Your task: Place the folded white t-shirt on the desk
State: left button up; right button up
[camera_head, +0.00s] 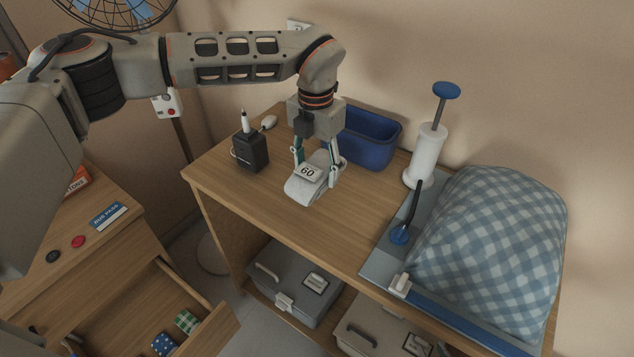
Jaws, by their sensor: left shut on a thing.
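The folded white t-shirt (299,191) is a small white bundle with a "60" printed patch on its upper side. My left gripper (319,166) points down from above and is shut on the t-shirt, with a finger on either side of it. The t-shirt is over the wooden desk (255,195), at or very near its top; I cannot tell whether it touches. My right gripper is not in view.
A blue bin (370,138) stands behind the gripper. A black box (250,150) is to the left. An open drawer (130,325) is lower left.

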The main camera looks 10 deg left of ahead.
aim_at(316, 164)
pick_arm(q)
jog(key=shift+f, duration=2.35)
jog(key=shift+f, duration=0.15)
jog(key=o, duration=1.2)
notch_tip(316, 164, up, 12)
jog(key=shift+r, duration=0.15)
jog(key=shift+s, duration=0.1)
